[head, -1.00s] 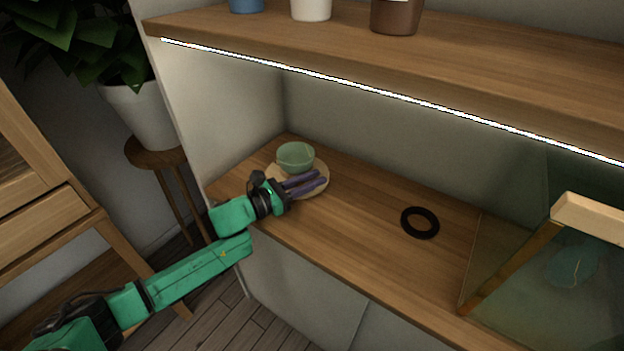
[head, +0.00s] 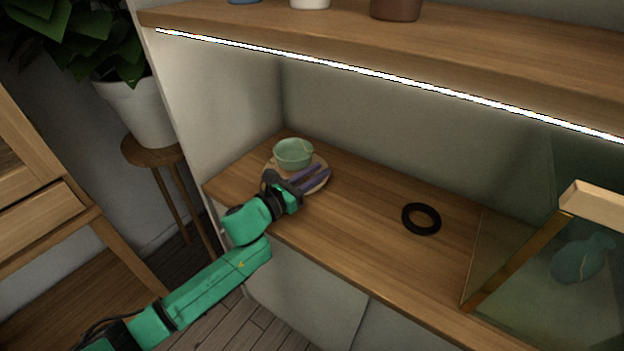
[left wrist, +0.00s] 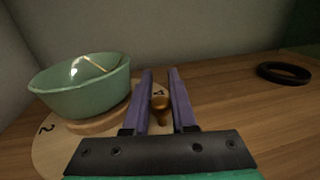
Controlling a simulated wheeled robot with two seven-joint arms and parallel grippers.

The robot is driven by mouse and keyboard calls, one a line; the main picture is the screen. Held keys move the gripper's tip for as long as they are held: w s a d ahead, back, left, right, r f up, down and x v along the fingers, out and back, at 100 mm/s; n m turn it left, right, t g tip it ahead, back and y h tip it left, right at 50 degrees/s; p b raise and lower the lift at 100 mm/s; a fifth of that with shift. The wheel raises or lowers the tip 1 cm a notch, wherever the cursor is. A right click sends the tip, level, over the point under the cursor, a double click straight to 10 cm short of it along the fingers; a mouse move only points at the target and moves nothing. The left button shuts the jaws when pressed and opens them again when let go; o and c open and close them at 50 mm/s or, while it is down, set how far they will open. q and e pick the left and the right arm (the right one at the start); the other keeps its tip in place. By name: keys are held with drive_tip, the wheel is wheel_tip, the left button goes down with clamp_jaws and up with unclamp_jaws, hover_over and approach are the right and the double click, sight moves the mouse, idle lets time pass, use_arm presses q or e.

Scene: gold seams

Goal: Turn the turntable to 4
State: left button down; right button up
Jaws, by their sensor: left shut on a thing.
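The turntable (head: 322,161) is a pale round wooden disc at the left end of the wooden counter. In the left wrist view the disc (left wrist: 52,152) shows a 2 at its left and a 4 beyond the knob. A green bowl (head: 293,153) with a gold seam stands on it, on a small wooden base; the bowl (left wrist: 82,88) is left of my fingers. My left gripper (head: 325,173) reaches over the disc's front right part. Its purple fingers (left wrist: 160,76) stand either side of a brown knob (left wrist: 160,104), shut on it. My right gripper is out of view.
A black ring (head: 421,206) lies on the counter, right of the turntable. A glass case (head: 515,268) with a blue-green object inside stands at the right. A lit shelf (head: 400,52) overhangs the counter. The counter between turntable and ring is clear.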

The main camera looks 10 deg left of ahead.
use_arm(q)
drive_tip(key=shift+w+d+f+n+t+y, duration=0.1)
drive_tip(key=shift+d+f+n+t+y, duration=0.1)
drive_tip(key=shift+n+t+y, duration=0.15)
drive_tip(key=shift+w+a+r+y, duration=0.1)
drive_tip(key=shift+y, duration=0.15)
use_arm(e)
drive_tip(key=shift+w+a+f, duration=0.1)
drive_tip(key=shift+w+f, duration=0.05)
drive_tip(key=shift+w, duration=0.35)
use_arm(q)
drive_tip(key=c, duration=1)
unclamp_jaws()
drive_tip(key=shift+a, duration=0.1)
drive_tip(key=b+v, duration=0.1)
drive_tip(key=v, duration=1.3)
drive_tip(key=shift+s+a, duration=0.1)
drive_tip(key=shift+s, duration=0.2)
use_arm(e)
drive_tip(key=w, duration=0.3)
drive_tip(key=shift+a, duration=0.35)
